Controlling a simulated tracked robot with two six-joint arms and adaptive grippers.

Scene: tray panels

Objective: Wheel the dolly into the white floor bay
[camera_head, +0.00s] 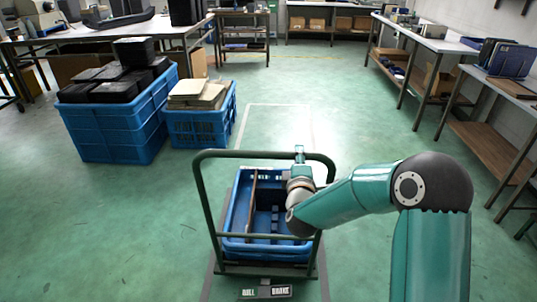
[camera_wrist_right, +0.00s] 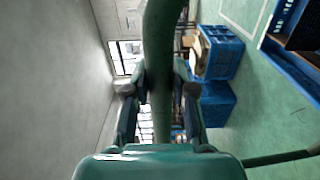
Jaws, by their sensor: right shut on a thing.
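The dolly has a dark green tube handle (camera_head: 204,205) and carries a blue crate (camera_head: 232,232) with dark items and a brown divider inside. It stands at the lower middle of the head view. The white floor bay outline (camera_head: 280,104) shows on the floor beyond the dolly; its near part is hidden behind the dolly and crate. My right gripper (camera_head: 300,155) is at the top bar of the handle, right of its middle. In the right wrist view its fingers (camera_wrist_right: 160,90) sit on both sides of the green bar (camera_wrist_right: 161,50), shut on it. My left gripper is not in view.
Two blue crates stand left of the bay, one with black boxes (camera_head: 110,128) and one with stacked tan sheets (camera_head: 200,125). Workbenches line the left, back and right (camera_head: 440,45). The green floor between the crates and right benches is open. Grey lines (camera_head: 322,275) flank the dolly.

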